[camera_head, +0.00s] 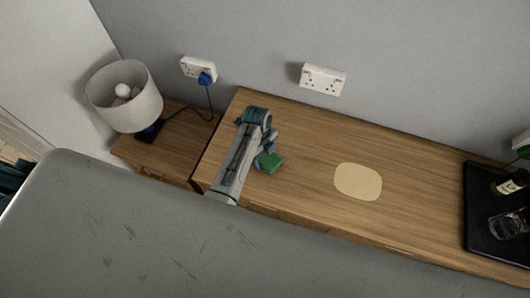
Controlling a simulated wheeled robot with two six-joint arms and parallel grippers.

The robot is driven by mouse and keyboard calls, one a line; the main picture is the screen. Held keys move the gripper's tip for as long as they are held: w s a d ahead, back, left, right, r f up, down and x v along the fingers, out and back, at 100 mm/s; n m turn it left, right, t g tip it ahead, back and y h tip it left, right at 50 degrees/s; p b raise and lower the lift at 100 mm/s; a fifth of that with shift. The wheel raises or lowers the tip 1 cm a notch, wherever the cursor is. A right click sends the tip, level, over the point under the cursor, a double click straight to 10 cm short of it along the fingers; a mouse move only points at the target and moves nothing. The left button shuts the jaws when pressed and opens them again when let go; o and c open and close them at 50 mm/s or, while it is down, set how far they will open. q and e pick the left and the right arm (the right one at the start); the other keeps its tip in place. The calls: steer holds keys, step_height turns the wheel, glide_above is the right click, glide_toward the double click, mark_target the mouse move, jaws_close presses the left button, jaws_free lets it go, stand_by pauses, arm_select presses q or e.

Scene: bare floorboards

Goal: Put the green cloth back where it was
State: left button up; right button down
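The green cloth (271,163) is a small, folded-looking dark green piece over the left part of the wooden cabinet top. My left gripper (266,152) is right at its upper left edge, with the fingers pointing down towards it. The fingers are small and partly hidden by my wrist, so I cannot tell whether they grip the cloth or only touch it. I also cannot tell whether the cloth rests on the wood or hangs just above it. My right gripper is out of view.
A pale rounded mat (358,181) lies bare mid-cabinet (310,150). A black tray (480,228) at the right holds a bottle (511,183) and a glass (508,226). A lamp (124,96) stands on a lower stand at left. A grey surface (130,230) fills the foreground.

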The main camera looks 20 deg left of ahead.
mark_target(263, 157)
arm_select(q)
steer(key=shift+o, duration=1.1)
steer(key=shift+s+a+r, duration=0.15)
steer(key=shift+s, duration=0.15)
steer(key=shift+w+r, duration=0.1)
steer(key=shift+r, duration=0.05)
steer(key=r, duration=0.1)
steer(key=r+b, duration=0.1)
steer(key=r, duration=0.1)
steer(key=shift+w+a+r+b, duration=0.1)
steer(key=shift+a+r+b, duration=0.2)
steer(key=shift+r+b, duration=0.1)
step_height(263, 157, up, 8)
steer(key=a, duration=0.1)
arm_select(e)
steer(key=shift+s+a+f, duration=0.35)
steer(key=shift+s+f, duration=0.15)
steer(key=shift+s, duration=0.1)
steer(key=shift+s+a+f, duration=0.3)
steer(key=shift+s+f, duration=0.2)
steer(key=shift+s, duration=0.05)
arm_select(q)
steer(key=shift+w+f, duration=0.1)
steer(key=shift+w, duration=0.1)
steer(key=shift+s, duration=0.1)
